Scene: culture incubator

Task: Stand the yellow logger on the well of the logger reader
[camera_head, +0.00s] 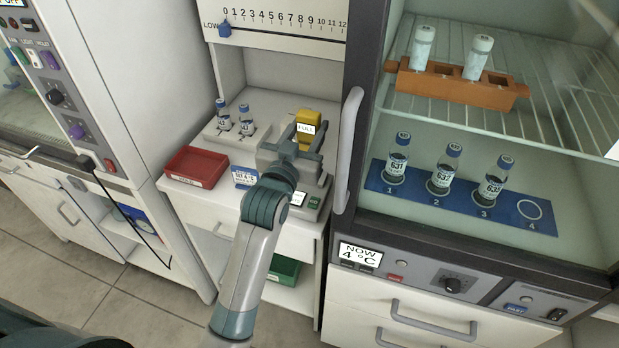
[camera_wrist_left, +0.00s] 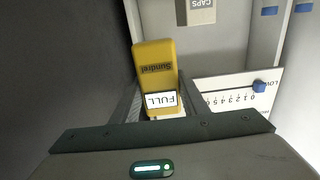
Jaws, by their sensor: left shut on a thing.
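The yellow logger (camera_head: 306,116) is upright, with a white FULL label on its face. My left gripper (camera_head: 303,141) is shut on it. In the left wrist view the yellow logger (camera_wrist_left: 155,65) lies between the fingers, showing the word Sundrel above its FULL label. The grey logger reader (camera_head: 311,184) is on the white bench around and below the gripper, with a small white display and a green marking at its front. My gripper and arm hide its well. I cannot tell whether the logger's foot touches the reader. My right gripper is out of view.
A red tray (camera_head: 196,167) and a blue-and-white box (camera_head: 245,177) are left of the reader. Two vials (camera_head: 246,120) stand in a pale rack behind. The fridge's door handle (camera_head: 348,150) is close on the right. A slider scale (camera_head: 285,20) is above the bench.

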